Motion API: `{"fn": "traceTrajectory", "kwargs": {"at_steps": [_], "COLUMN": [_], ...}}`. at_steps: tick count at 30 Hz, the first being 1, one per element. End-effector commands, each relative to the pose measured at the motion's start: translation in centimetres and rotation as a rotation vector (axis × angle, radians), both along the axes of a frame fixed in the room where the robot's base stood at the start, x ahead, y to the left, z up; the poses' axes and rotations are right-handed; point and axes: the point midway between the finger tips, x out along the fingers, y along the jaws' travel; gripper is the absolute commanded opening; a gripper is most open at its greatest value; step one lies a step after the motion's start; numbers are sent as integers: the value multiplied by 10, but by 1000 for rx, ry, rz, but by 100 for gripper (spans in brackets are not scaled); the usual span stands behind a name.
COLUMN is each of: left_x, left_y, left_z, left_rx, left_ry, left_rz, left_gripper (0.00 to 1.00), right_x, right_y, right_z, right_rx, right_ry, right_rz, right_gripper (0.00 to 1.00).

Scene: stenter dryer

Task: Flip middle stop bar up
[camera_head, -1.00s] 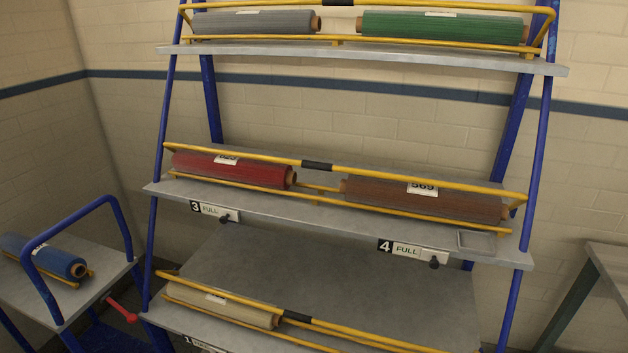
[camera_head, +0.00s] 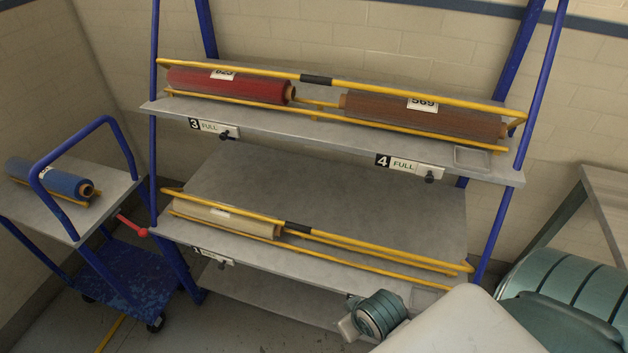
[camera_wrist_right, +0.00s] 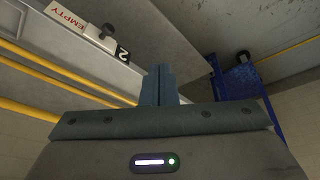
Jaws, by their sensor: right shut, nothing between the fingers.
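The middle shelf's yellow stop bar with a black grip (camera_head: 316,79) runs across the rack at about the height of the roll tops. A red roll (camera_head: 225,86) and a brown roll (camera_head: 423,115) lie behind it. My right arm enters the head view at the lower right, low by the bottom shelf, well below this bar. Its gripper fingers are not clear there. In the right wrist view my right gripper (camera_wrist_right: 159,72) is shut and empty, near a shelf edge with an EMPTY label (camera_wrist_right: 80,20). My left gripper is in neither view.
The lower shelf has a similar yellow bar with a black grip (camera_head: 298,228) and a beige roll (camera_head: 226,219). A blue cart (camera_head: 124,273) with a blue roll (camera_head: 63,180) stands left. A grey table (camera_head: 606,195) stands right. Blue posts flank the rack.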

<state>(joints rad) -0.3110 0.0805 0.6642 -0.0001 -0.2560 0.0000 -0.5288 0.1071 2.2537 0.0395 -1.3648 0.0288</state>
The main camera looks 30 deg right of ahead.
Motion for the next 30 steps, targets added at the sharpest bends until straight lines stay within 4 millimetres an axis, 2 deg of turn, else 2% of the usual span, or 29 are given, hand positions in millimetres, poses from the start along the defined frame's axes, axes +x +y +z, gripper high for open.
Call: {"fn": "traceTrajectory", "kwargs": {"at_steps": [1,4,9,14,19,22,25,27,30], "left_x": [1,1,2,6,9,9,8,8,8], "left_y": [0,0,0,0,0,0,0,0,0], "left_z": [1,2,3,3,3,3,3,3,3], "left_rx": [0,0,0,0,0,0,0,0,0], "left_ry": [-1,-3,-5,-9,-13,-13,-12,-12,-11], "left_rz": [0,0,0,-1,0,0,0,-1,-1], "left_gripper": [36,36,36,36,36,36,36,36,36], "right_x": [8,38,89,135,190,224,251,266,282], "right_y": [8,31,62,82,93,87,67,48,17], "right_z": [21,60,99,138,196,242,283,305,323], "right_rx": [34,165,401,644,1010,1310,1636,1865,2187], "right_ry": [-47,-190,-396,-575,-794,-939,-1065,-1140,-1224], "right_rz": [-9,-50,-131,-223,-376,-511,-668,-787,-971], "right_gripper": [0,0,0,0,0,0,0,0,0]}}
